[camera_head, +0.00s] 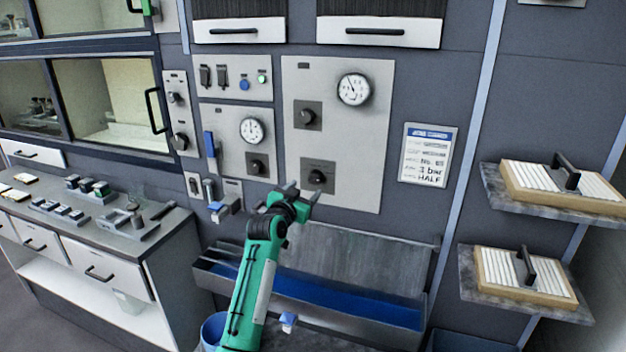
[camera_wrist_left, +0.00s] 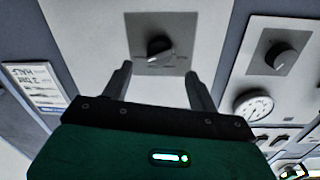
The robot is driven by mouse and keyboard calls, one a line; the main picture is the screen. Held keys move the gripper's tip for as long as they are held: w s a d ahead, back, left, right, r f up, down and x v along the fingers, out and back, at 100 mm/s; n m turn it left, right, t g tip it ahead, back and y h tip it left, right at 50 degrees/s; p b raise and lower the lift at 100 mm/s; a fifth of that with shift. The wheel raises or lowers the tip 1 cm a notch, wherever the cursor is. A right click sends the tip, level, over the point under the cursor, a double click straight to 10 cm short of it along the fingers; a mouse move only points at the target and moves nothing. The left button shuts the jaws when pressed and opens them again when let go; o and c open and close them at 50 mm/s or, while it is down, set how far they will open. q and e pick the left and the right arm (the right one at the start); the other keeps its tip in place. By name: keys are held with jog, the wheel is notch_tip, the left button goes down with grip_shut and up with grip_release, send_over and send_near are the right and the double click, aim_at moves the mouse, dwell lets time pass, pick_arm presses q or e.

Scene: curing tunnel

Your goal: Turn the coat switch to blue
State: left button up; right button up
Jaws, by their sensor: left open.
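A black rotary knob (camera_head: 317,177) on a dark square plate sits at the bottom of the large light panel (camera_head: 372,125). It is probably the coat switch, but its markings are too small to read. My left gripper (camera_head: 298,194) is in front of the panel, just below and left of this knob. In the left wrist view the knob (camera_wrist_left: 159,48) shows just beyond the fingertips of the open gripper (camera_wrist_left: 158,72), between their lines. The fingers appear apart from the knob. My right gripper is out of view.
Another knob (camera_head: 307,115) and a round gauge (camera_head: 353,89) are higher on the panel. A smaller gauge panel (camera_head: 230,115) is to its left. A note (camera_head: 427,154) hangs to the right. A trough with blue liquid (camera_head: 345,302) lies below.

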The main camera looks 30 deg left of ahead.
aim_at(313, 181)
pick_arm(q)
jog(key=w, duration=0.4)
jog(key=w+a+p, duration=0.1)
jog(key=w, duration=0.1)
jog(key=shift+w, duration=0.2)
jog(key=c, duration=1)
